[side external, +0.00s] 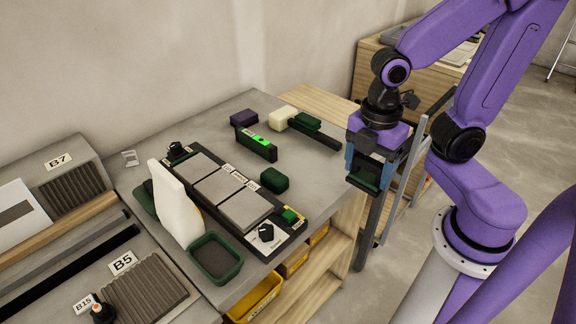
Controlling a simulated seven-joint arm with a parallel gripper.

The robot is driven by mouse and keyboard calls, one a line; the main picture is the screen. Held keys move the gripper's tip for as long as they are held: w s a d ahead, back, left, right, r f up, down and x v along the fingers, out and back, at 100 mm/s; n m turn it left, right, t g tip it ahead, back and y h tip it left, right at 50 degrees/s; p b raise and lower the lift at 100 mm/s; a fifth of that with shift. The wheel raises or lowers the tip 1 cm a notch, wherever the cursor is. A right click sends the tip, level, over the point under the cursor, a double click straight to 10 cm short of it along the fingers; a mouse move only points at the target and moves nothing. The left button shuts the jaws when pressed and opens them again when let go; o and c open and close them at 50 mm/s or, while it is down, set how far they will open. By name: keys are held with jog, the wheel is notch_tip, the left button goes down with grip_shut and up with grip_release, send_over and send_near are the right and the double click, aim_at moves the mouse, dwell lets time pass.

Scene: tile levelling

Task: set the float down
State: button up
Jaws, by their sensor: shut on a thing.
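My gripper (364,176) hangs at the right end of the grey bench (235,108), pointing down. It is shut on a dark green piece, the float (366,171), which shows only partly between the blue-grey fingers. The underside and far side of the float are hidden. The float appears to be off the bench top, apart from the objects on it. How high it hangs, and whether it is over the bench edge or beyond it, I cannot tell.
A black board with grey tiles (218,187) lies mid-bench. Around it are a green level (256,147), a green block (274,180), a cream block (283,116), a purple block (243,118), a green tray (215,240) and an upright white piece (175,205). Bare bench lies right of the green block.

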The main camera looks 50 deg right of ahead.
jog(key=w+a, duration=0.1)
jog(key=w, duration=1.7)
jog(key=w+f, duration=0.3)
jog(key=w, duration=0.1)
jog(key=w+a+f, duration=0.1)
jog(key=w+f, duration=0.2)
jog(key=w, duration=0.1)
jog(key=w+a+f, duration=0.1)
jog(key=w+f, duration=0.2)
jog(key=w, duration=0.2)
jog(key=shift+a, duration=0.15)
jog(key=shift+w+f, duration=0.25)
jog(key=shift+f, duration=1.65)
